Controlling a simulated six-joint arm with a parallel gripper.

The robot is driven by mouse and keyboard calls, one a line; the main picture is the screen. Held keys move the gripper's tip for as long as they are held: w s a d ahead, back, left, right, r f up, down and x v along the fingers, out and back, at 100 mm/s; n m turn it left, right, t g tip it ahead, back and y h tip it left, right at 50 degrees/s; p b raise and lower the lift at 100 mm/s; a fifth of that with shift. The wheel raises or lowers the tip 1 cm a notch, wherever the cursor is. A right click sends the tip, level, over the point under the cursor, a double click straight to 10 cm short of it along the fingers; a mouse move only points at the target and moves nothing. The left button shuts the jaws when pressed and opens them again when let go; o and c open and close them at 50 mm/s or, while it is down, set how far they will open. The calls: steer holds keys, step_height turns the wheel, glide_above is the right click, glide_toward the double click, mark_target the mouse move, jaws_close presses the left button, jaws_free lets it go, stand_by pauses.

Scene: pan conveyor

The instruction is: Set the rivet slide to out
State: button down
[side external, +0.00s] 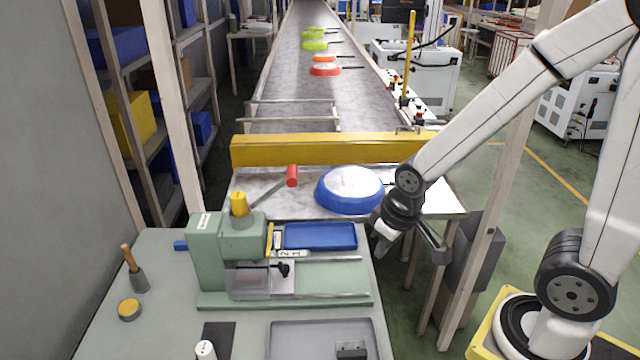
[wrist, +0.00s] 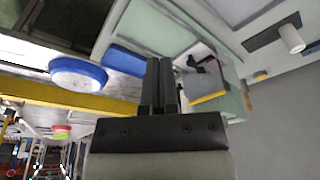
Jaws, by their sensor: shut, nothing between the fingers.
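A green bench machine (side external: 228,240) stands on the pale green worktable. On its front sits a metal slide plate (side external: 262,280) with a black knob (side external: 283,269), which appears to be the rivet slide; whether it is in or out I cannot tell. The knob also shows in the wrist view (wrist: 205,64). A red-handled lever (side external: 292,176) rises behind the machine. My gripper (side external: 381,248) is shut and empty, above the table's right edge, to the right of the slide and apart from it. In the wrist view its closed fingers (wrist: 159,82) point toward the table.
A blue tray (side external: 320,237) lies behind the slide. A blue pan (side external: 350,190) rests on the conveyor end, before a yellow barrier (side external: 330,150). A grey tray (side external: 300,345) with a dark block is at the table's front. Space between my gripper and the knob looks clear.

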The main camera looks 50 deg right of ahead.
stand_by(0.4)
steer(key=shift+c, duration=2.2)
jaws_free()
steer(key=shift+o, duration=0.3)
steer(key=shift+w+f+m, duration=0.15)
steer(key=shift+f+m, duration=0.1)
steer(key=shift+m, duration=0.15)
steer(key=w+f+m+y, duration=0.3)
steer(key=w+m+y, duration=0.1)
steer(key=m, duration=0.3)
steer(key=w+d+f+m+t+y, duration=0.1)
steer(key=w+f+m+y, duration=0.3)
steer(key=w+m, duration=0.3)
steer(key=w+f+m+y, duration=0.4)
steer(key=w+m, duration=0.1)
steer(key=m, duration=0.2)
steer(key=shift+w+d+f+t, duration=0.1)
steer(key=shift+w+d+t, duration=0.1)
steer(key=shift+t, duration=0.2)
steer(key=shift+w+d+f+m+t+y, duration=0.15)
steer(key=shift+w+d+m+t+y, duration=0.15)
steer(key=shift+w+m+t, duration=0.15)
steer(key=shift+a, duration=0.1)
